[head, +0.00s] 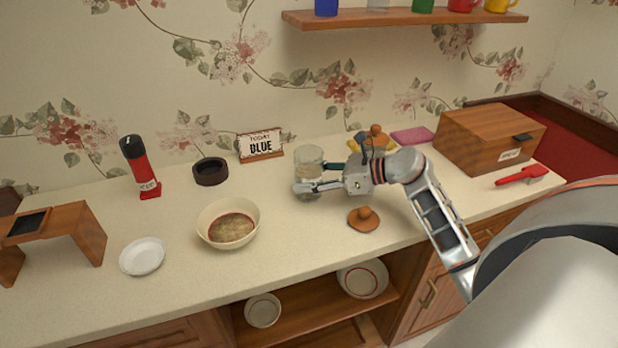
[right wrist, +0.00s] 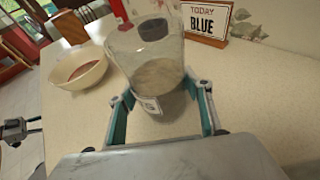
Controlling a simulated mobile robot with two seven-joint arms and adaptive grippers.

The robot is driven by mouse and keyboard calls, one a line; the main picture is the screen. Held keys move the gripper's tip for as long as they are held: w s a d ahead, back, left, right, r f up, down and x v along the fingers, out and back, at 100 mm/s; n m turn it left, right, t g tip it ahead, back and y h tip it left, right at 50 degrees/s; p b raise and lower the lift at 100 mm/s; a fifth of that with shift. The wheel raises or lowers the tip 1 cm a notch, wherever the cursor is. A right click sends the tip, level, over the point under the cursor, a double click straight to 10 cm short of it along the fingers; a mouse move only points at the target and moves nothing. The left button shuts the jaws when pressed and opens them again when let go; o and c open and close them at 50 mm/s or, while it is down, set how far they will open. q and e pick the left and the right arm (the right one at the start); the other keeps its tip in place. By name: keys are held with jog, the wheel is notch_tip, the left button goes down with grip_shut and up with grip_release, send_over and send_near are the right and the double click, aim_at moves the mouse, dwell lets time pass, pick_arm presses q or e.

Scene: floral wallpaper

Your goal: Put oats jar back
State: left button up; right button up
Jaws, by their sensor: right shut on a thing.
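The clear glass oats jar (head: 309,156) stands on the counter in the head view, open at the top. The right wrist view shows the jar (right wrist: 150,50) with pale grainy contents low inside and a partly visible label. My right gripper (head: 318,183) is shut around the jar's lower body, one finger on each side (right wrist: 163,100). A wooden lid with a round knob (head: 364,218) lies on the counter in front of my gripper. A cream bowl (head: 250,212) with brown contents stands left of the jar.
A "TODAY BLUE" sign (head: 261,146) and a dark ring-shaped holder (head: 210,172) stand behind left. A red bottle (head: 141,168), white plate (head: 142,257) and wooden stand (head: 60,222) are further left. A wooden box (head: 485,140) is right. A knobbed lid (head: 376,133) shows behind my gripper.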

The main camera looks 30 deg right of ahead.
jog(key=shift+f, duration=0.1)
jog(key=o, duration=1.5)
jog(key=b+v, duration=0.1)
jog(key=v, duration=1)
jog(key=shift+s+d+r, duration=0.3)
jog(key=shift+s, duration=0.1)
